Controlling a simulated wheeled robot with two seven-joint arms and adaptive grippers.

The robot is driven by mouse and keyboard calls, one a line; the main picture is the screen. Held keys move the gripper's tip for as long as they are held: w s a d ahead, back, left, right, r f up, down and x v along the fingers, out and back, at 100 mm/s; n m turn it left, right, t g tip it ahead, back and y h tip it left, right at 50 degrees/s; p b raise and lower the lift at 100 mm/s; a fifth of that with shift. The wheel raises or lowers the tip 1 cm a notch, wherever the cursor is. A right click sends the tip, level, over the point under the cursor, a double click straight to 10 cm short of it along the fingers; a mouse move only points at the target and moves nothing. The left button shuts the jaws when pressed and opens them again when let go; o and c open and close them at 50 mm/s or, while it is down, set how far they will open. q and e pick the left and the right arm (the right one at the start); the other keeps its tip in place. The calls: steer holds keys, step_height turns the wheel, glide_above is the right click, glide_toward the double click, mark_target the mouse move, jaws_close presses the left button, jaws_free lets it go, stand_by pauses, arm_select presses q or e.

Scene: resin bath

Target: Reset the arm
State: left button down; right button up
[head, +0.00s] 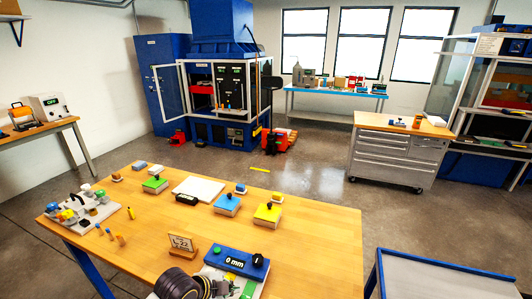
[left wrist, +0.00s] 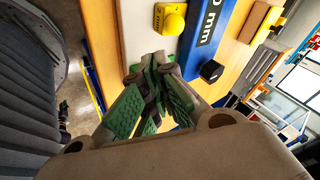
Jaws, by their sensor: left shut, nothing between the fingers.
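My left gripper (head: 222,287) is low in the head view, at the near edge of the wooden table (head: 320,235). In the left wrist view its green-padded fingers (left wrist: 153,62) are together with nothing between them. Their tips are over a pale plate (left wrist: 140,30), beside a yellow block (left wrist: 170,18) and the blue box marked "0 mm" (left wrist: 208,25). I cannot tell whether the tips touch the plate. In the head view, the blue box (head: 236,262) has a green button and a black knob. My right gripper is in neither view.
A small sign (head: 181,245) stands near the gripper. A rack of coloured parts (head: 83,208) is at the left. The table's right part is clear.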

arm_select(q)
steer(key=s+a+f+n+g+y, duration=0.2)
steer(key=s+a+f+n+y, duration=0.15)
steer(key=s+a+n, duration=0.95)
steer(key=s+d+f+n+g, duration=0.1)
steer(key=s+f, duration=0.1)
steer(key=f, duration=1.4)
steer(key=s+d+f+n+g, duration=0.1)
steer(key=s+f+n, duration=0.1)
steer(key=f, duration=1.5)
steer(key=s+a+f, duration=0.2)
steer(key=s+f, duration=0.7)
steer(key=s, duration=0.2)
steer(key=s+a+f+g, duration=0.1)
steer(key=s+a+f, duration=0.1)
steer(key=s+f, duration=0.8)
steer(key=shift+s+a+f+y, duration=0.2)
steer(key=shift+s+y, duration=0.25)
stand_by(0.7)
